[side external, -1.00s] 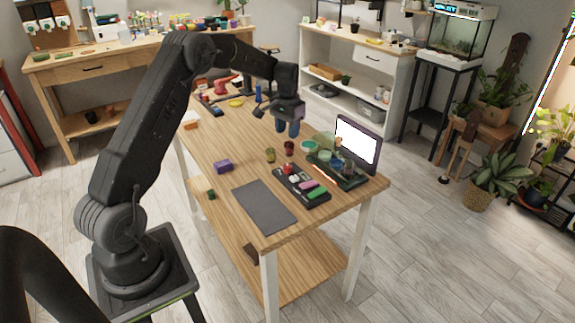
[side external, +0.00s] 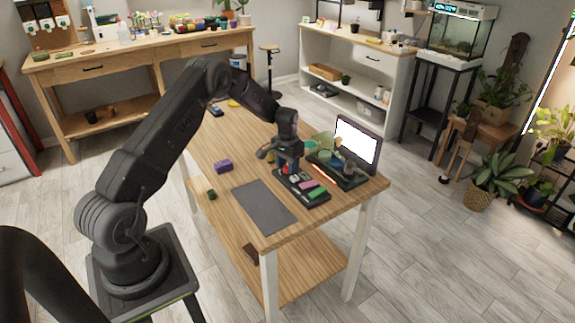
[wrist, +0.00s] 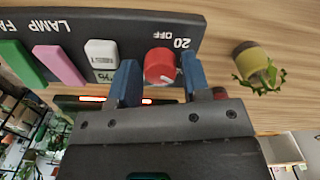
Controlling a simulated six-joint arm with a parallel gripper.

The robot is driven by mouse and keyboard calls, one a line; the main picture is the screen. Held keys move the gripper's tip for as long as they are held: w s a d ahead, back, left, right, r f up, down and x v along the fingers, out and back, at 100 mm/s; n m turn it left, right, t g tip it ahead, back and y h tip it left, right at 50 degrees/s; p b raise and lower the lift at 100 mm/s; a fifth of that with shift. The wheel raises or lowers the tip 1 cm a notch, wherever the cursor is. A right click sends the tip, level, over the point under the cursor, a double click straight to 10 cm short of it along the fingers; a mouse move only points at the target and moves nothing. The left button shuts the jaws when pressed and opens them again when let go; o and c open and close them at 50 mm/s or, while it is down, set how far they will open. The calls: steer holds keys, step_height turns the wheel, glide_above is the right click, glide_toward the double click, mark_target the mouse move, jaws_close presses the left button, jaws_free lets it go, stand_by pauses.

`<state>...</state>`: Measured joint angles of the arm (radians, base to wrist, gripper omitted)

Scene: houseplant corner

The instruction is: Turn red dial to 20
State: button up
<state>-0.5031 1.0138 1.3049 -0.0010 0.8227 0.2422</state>
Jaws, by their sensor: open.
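The red dial (wrist: 160,65) sits on a black control panel (wrist: 110,22) in the wrist view, with a white mark on its lower edge. The labels "20" and "OFF" are printed beside it. My gripper (wrist: 158,80) is open, its two blue fingers on either side of the dial; I cannot tell whether they touch it. In the side view my gripper (side external: 287,166) is over the back left end of the panel (side external: 310,197). There the dial is mostly hidden by the gripper.
A white button (wrist: 102,54), a pink switch (wrist: 65,65) and a green switch (wrist: 22,62) share the panel. A small potted plant (wrist: 252,64) stands beside it. A grey mat (side external: 263,206), a purple block (side external: 223,166) and a lit screen (side external: 357,143) are on the table.

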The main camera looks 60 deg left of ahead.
steer(key=c, duration=0.7)
steer(key=shift+o, duration=0.2)
steer(key=shift+n, duration=0.4)
steer(key=n, duration=0.7)
steer(key=shift+n, duration=0.3)
steer(key=n, duration=0.3)
steer(key=shift+n, duration=2.1)
